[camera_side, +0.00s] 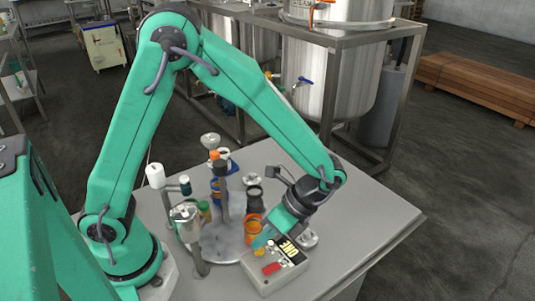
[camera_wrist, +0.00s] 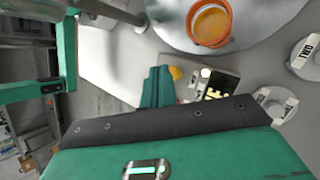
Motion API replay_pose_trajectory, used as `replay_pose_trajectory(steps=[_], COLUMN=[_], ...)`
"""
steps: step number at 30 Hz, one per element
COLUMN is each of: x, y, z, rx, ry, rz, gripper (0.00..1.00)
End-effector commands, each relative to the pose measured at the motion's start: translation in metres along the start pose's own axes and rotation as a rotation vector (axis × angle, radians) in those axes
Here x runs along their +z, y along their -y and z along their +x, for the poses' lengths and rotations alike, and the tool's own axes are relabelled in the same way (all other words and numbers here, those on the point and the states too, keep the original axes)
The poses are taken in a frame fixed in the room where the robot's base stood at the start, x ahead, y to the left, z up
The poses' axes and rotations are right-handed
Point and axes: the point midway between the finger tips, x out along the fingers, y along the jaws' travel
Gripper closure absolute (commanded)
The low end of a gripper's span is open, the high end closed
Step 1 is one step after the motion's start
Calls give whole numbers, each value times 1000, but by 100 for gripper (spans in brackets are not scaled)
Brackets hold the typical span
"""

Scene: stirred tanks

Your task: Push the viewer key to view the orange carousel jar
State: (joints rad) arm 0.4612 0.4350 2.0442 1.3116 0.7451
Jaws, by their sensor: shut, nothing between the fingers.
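The orange carousel jar (camera_side: 252,228) stands on the pale round carousel (camera_side: 222,248). In the wrist view the orange jar (camera_wrist: 226,30) shows from above, with orange contents. A small light-grey box (camera_side: 268,284) sits at the table's front, with a dark display of pale lettering, a red key (camera_side: 271,268) and a yellow-orange key (camera_side: 260,252). My gripper (camera_side: 262,238) is shut and empty, pointing down by the box's jar-side end. In the wrist view my gripper (camera_wrist: 160,70) is beside the yellow-orange key (camera_wrist: 176,73). I cannot tell whether they touch. The wrist hides part of the box.
Several other jars and a central post (camera_side: 221,190) stand on the carousel. A metal vessel (camera_side: 187,220) on a stand is left of it. White round pieces marked with letters (camera_wrist: 302,55) lie right of the box in the wrist view. The table's right side is clear.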

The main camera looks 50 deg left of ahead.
Motion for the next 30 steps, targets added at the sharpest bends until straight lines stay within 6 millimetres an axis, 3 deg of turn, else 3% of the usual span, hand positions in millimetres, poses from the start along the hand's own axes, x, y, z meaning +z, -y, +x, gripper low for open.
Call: replay_pose_trajectory(steps=[14, 30], x=[1, 16], y=[-1, -15], z=[-2, -30], rx=[0, -2], ry=[0, -2], rz=[0, 0], gripper=[100, 100])
